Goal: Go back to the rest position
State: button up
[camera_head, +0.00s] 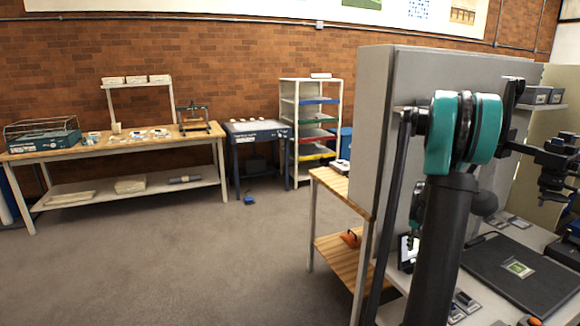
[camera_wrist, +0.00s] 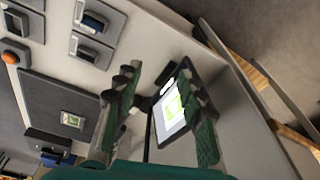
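My gripper (camera_wrist: 158,84) shows in the wrist view with its two green-padded fingers spread apart and nothing held between them. Beyond and between the fingers is a small screen device (camera_wrist: 172,112) with a lit white and green display, leaning near a grey panel. In the head view my arm stands in front of the bench at the right. A part of my gripper (camera_head: 414,240) shows behind the arm, close to the screen device (camera_head: 405,254); the rest of it is hidden.
A tall grey panel (camera_head: 375,130) stands beside my arm. On the bench lies a black mat (camera_head: 540,288) with a small green-marked card (camera_head: 518,268). A wooden workbench (camera_head: 165,143) and a shelf rack (camera_head: 291,130) stand along the brick wall. The carpet (camera_head: 190,265) at left is clear.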

jog(key=s+a+n+t+y, duration=0.1)
jog(key=s+a+n, duration=0.8)
jog(key=s+a, duration=1.6)
jog(key=a+t, duration=0.1)
jog(key=a, duration=0.1)
jog(key=shift+s+a+r+n+t+y, duration=0.15)
jog(key=shift+a+r+n+t+y, duration=0.15)
jog(key=shift+a+n, duration=0.1)
jog(key=shift+c, duration=0.7)
jog(key=shift+d, duration=0.1)
